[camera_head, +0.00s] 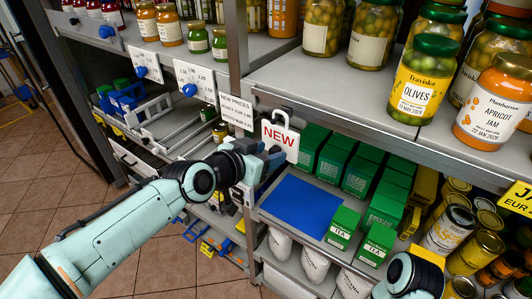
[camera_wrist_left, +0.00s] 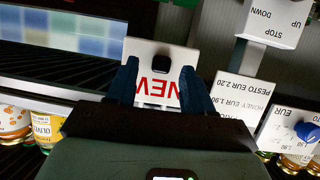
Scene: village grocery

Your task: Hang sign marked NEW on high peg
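The white sign with red NEW (camera_head: 280,141) is upright at the front edge of the shelving, its loop at the top. It also shows upside down in the left wrist view (camera_wrist_left: 185,60), with a dark knob (camera_wrist_left: 161,64) on its face. My left gripper (camera_head: 270,158) is at the sign's lower part. In the wrist view its two fingers (camera_wrist_left: 160,82) stand apart on either side of the knob, with visible gaps. I cannot make out the pegs or whether the loop is on one.
A price board (camera_head: 236,110) stands left of the sign. White plates with blue knobs (camera_head: 189,90) line the shelf edge. Jars of olives (camera_head: 425,80) and apricot jam (camera_head: 494,104) stand on the upper shelf. Below are green tea boxes (camera_head: 385,205) and a blue mat (camera_head: 300,205).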

